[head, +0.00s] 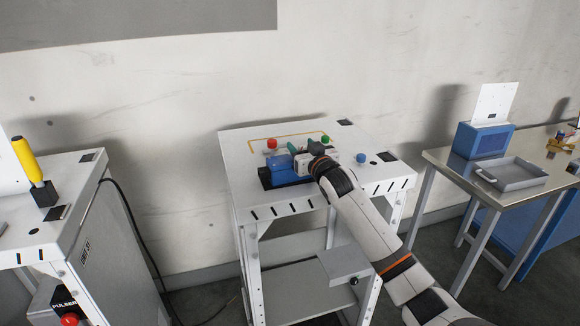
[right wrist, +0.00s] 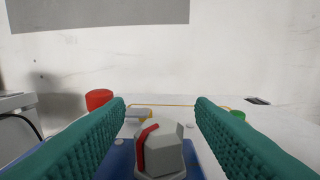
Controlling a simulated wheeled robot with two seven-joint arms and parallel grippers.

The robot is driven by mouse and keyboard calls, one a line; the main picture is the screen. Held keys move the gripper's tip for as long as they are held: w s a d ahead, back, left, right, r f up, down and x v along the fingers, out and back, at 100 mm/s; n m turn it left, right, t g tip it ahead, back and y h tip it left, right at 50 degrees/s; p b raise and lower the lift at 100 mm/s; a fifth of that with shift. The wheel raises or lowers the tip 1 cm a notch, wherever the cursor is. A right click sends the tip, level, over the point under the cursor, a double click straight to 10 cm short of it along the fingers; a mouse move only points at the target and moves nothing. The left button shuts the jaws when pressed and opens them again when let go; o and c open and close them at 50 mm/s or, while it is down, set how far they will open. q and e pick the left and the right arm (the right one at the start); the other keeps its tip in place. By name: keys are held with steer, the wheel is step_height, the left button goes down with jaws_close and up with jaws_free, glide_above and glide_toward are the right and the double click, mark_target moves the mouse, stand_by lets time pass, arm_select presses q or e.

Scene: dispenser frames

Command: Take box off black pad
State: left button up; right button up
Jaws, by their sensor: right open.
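A blue box (head: 284,171) sits on a black pad (head: 264,178) at the front left of the white table. The pad shows only as a dark edge around the box. My right gripper (head: 300,153) is over the far right part of the box and hides some of it. In the right wrist view its two teal fingers (right wrist: 160,125) are apart. A grey faceted knob (right wrist: 165,150) with a red stripe shows between them, with blue surface below it. I cannot tell whether the fingers touch anything. My left gripper is not in view.
The white table (head: 240,150) also carries a red button (head: 271,143), a green one (head: 324,139), a blue one (head: 333,157) and a yellow outline. A bench (head: 445,157) with a grey tray (head: 515,175) stands right, and a white cabinet (head: 75,215) left.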

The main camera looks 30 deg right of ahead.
steer(key=shift+c, duration=0.4)
jaws_close()
